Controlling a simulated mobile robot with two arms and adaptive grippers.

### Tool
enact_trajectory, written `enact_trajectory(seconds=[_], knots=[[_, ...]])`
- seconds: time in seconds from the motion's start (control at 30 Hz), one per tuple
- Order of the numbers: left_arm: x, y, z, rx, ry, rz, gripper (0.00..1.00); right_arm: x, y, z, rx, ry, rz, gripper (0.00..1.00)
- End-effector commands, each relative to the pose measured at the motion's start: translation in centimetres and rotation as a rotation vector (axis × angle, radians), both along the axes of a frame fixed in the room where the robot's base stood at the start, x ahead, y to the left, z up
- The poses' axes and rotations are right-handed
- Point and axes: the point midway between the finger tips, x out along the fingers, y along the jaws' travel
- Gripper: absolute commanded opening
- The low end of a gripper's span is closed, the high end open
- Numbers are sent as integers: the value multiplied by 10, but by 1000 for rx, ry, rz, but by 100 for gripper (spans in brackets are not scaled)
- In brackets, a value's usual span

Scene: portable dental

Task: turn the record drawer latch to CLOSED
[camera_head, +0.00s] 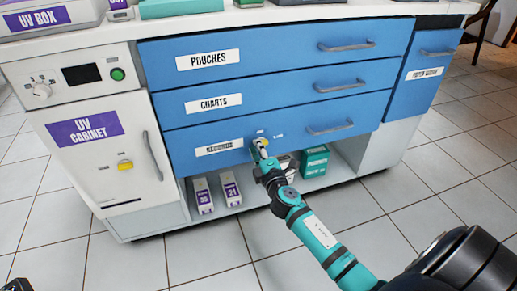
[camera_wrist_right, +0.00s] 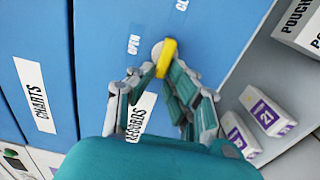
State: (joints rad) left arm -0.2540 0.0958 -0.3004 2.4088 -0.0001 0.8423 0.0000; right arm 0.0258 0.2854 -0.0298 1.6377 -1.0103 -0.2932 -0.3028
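The yellow record drawer latch (camera_wrist_right: 167,58) is on the blue front of the lowest drawer (camera_head: 290,135), right of its RECORDS label (camera_head: 219,147). In the right wrist view, OPEN is printed left of the latch and a partly cut-off word starting CL above it to the right. The latch bar runs mostly up and down there, leaning right at its top. My right gripper (camera_wrist_right: 163,70) has its fingertips on both sides of the bar and looks shut on it; the contact is partly hidden. A dark part at the lower-left corner of the head view may be my left gripper (camera_head: 18,285).
The CHARTS drawer (camera_head: 270,99) and POUCHES drawer above are shut. White boxes with purple labels (camera_head: 203,194) and a teal box (camera_head: 314,161) stand on the open shelf below. The UV cabinet (camera_head: 90,150) is at the left. The tiled floor in front is clear.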

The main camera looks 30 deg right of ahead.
Motion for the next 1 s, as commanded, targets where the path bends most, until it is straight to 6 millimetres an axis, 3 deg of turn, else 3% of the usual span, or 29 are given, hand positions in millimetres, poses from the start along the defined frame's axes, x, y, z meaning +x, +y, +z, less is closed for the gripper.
enact_trajectory(seconds=[0.13, 0.47, 0.57, 1.0], knots=[[0, 0, 0, -2, 0, 1, 62, 0, 0, 0, 1, 1, 0, 35], [0, 1, 3, -10, -9, 4, 62, -5, 1, -1, 2, 1, 0, 35], [0, 1, 2, -8, -8, 3, 62, -16, 4, -2, 3, 1, 0, 35], [0, 1, 2, -6, -6, 2, 62, -100, 24, -2, 5, 2, -1, 35]])
